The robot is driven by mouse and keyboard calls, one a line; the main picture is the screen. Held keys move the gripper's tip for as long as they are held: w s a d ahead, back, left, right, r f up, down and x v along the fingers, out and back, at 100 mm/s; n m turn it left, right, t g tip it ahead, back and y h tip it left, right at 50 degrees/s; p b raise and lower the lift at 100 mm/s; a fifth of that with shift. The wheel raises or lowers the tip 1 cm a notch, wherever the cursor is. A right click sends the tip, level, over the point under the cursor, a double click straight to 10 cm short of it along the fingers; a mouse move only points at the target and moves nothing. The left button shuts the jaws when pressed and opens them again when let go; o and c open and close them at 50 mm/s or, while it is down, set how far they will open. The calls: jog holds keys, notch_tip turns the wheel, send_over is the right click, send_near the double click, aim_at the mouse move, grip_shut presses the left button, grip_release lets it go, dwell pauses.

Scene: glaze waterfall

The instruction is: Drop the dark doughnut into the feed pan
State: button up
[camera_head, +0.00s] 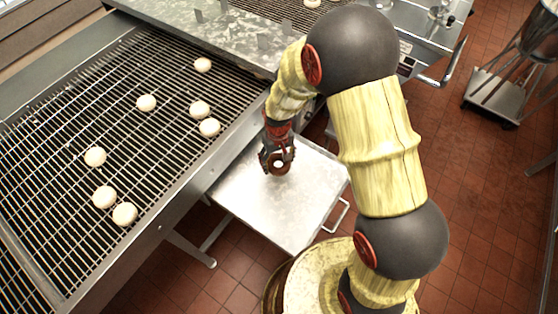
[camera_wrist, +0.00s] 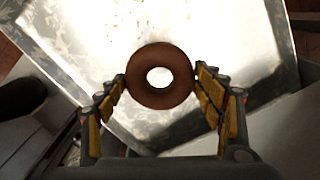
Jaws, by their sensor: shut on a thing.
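The dark brown doughnut (camera_wrist: 133,82) is between the two fingers of my gripper (camera_wrist: 160,92) in the wrist view, with the fingers closed against its sides. In the head view my gripper (camera_head: 277,158) points down with the doughnut (camera_head: 281,168) at its tips. A shiny metal pan (camera_head: 290,217) with a side handle lies below, beside the conveyor; I take it to be the feed pan. It fills much of the wrist view (camera_wrist: 75,45) behind the doughnut. The doughnut appears above the pan; I cannot tell the exact height or whether it touches.
A wire-grid conveyor (camera_head: 60,130) with several pale doughnuts (camera_head: 124,214) on it runs along the left, with a raised metal edge (camera_head: 172,215) near the pan. A metal hood (camera_head: 215,38) stands behind. A wheeled stand (camera_head: 490,95) is at the far right on red tiles.

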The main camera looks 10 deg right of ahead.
jog(key=shift+f+b, duration=1.9)
jog(key=shift+f, duration=0.75)
jog(key=o, duration=1.2)
jog(key=shift+r, duration=0.1)
notch_tip(320, 180, up, 12)
